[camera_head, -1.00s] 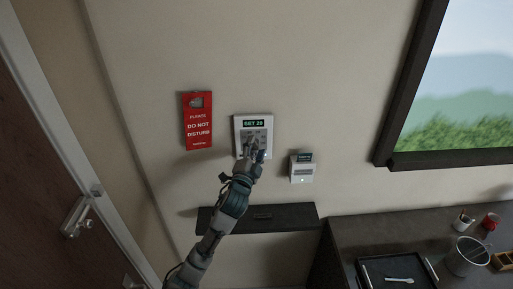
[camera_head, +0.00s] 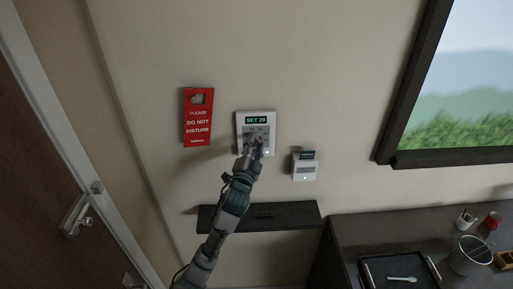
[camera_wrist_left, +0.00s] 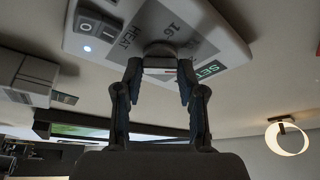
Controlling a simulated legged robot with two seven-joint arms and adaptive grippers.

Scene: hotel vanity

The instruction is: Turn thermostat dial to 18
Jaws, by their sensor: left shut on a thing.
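The white thermostat (camera_head: 241,129) is mounted on the wall, with a green display (camera_head: 256,120) that appears to read SET 29. My left gripper (camera_head: 255,146) reaches up to the thermostat's front and covers its dial in the head view. In the left wrist view, the two fingers of the left gripper (camera_wrist_left: 160,72) are shut on the round dial (camera_wrist_left: 160,50), one on each side. The wrist view also shows the thermostat (camera_wrist_left: 215,30) with 16 and HEAT printed beside the dial. My right gripper is not in view.
A red do-not-disturb sign (camera_head: 197,122) hangs left of the thermostat, and a small white card unit (camera_head: 304,170) is at its lower right. A dark shelf (camera_head: 290,214) lies below.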

